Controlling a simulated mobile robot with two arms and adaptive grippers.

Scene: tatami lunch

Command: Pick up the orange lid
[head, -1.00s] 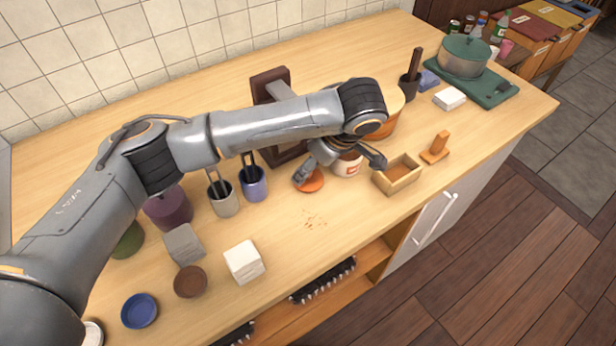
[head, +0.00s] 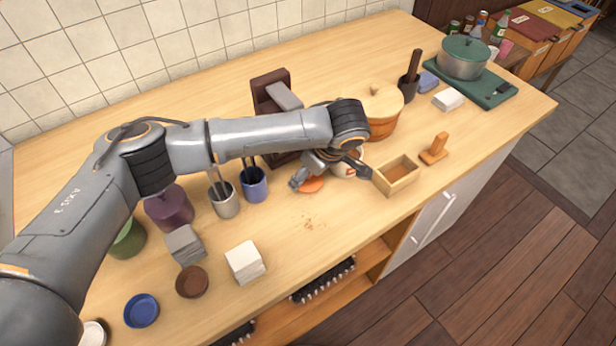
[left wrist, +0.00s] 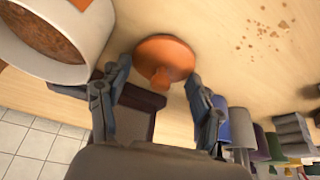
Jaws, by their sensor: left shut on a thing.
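The orange lid (head: 313,185) is a round disc with a small knob, low over the wooden counter beside a white container (head: 343,168). In the left wrist view the lid (left wrist: 165,52) lies between the two fingers, its knob toward the palm. My left gripper (head: 328,176) comes down over it and is shut on it; in the left wrist view the gripper (left wrist: 158,82) has one finger on each side of the lid. The head view hides part of the lid behind a finger. I cannot tell whether it touches the counter. My right gripper is not in view.
The white container (left wrist: 50,40) with brown contents is close beside one finger. An open wooden box (head: 397,175) stands to the right, a lidded wooden tub (head: 382,112) behind. Blue (head: 254,184) and grey (head: 224,200) cups stand left. Crumbs (head: 308,223) lie on clear counter in front.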

